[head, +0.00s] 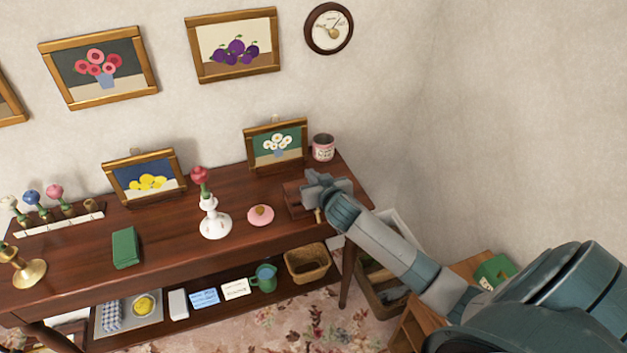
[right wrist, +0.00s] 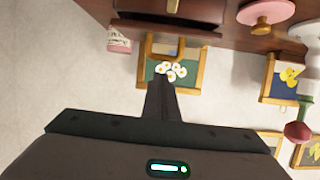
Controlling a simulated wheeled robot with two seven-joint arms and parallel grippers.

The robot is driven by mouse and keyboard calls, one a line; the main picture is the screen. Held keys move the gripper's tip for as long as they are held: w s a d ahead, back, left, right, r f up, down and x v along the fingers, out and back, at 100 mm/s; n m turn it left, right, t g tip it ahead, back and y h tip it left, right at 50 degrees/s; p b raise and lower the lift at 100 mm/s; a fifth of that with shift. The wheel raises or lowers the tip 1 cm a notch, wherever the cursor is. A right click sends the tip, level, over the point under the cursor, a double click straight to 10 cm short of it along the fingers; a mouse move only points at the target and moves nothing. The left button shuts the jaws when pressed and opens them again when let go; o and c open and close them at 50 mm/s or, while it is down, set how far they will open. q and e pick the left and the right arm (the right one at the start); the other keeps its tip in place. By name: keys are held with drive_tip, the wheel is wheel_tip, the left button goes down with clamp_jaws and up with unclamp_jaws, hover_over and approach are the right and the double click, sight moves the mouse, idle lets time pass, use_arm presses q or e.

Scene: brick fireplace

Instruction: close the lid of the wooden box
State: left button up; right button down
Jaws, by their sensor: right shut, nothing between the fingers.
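The wooden box (head: 293,201) is dark reddish brown and sits near the right end of the long wooden table. My right gripper (head: 322,190) is over its right part and hides much of it, including how far the lid stands open. The box also shows at the top edge of the right wrist view (right wrist: 172,11), cut off by the frame. There my right gripper (right wrist: 161,80) is shut and empty, its fingers pointing toward the box. Whether it touches the lid I cannot tell. My left gripper is not in view.
A pink-and-white mug (head: 323,147) and a framed daisy picture (head: 276,146) stand behind the box. A wicker basket (head: 306,263) is on the shelf below.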

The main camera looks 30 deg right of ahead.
drive_tip(key=shift+s+a+f, duration=0.15)
drive_tip(key=shift+s+f, duration=0.3)
drive_tip(key=shift+s, duration=0.15)
drive_tip(key=shift+s+a+f+p, duration=0.1)
drive_tip(key=shift+f+p, duration=0.2)
drive_tip(key=shift+f, duration=0.05)
